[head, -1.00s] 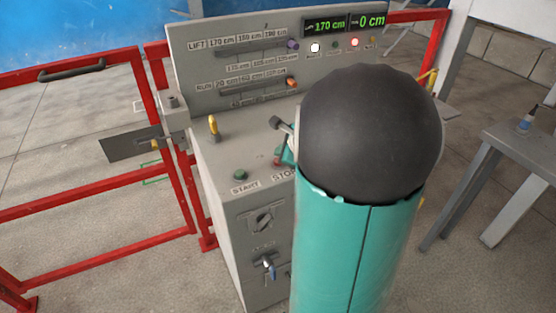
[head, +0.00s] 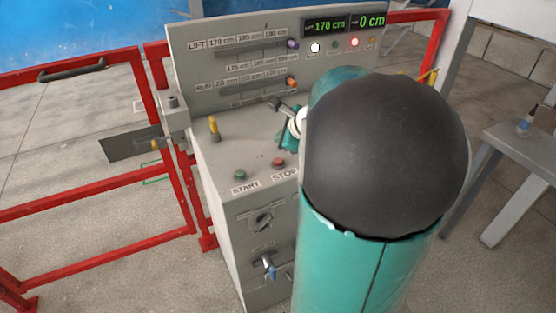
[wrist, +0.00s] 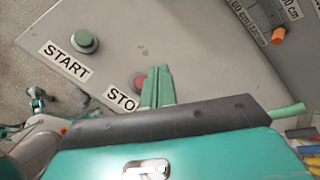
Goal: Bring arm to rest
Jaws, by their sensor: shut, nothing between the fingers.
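My gripper (wrist: 160,70) shows in the wrist view with its two green fingers together and nothing between them. It is over the grey control panel (head: 225,155), beside the red STOP button (wrist: 138,82); whether it touches the panel cannot be told. The green START button (wrist: 84,41) is to its left. In the head view the red STOP button (head: 278,162) and green START button (head: 240,175) are both uncovered. My teal arm with its black round joint hides the right part of the panel, and my gripper is mostly hidden behind it.
Red guard rails (head: 95,205) stand left of the console. A yellow-topped lever (head: 213,128) rises from the panel's left. Sliders with purple (head: 292,44) and orange (head: 291,82) knobs are on the upright face. A grey table (head: 520,150) stands at right.

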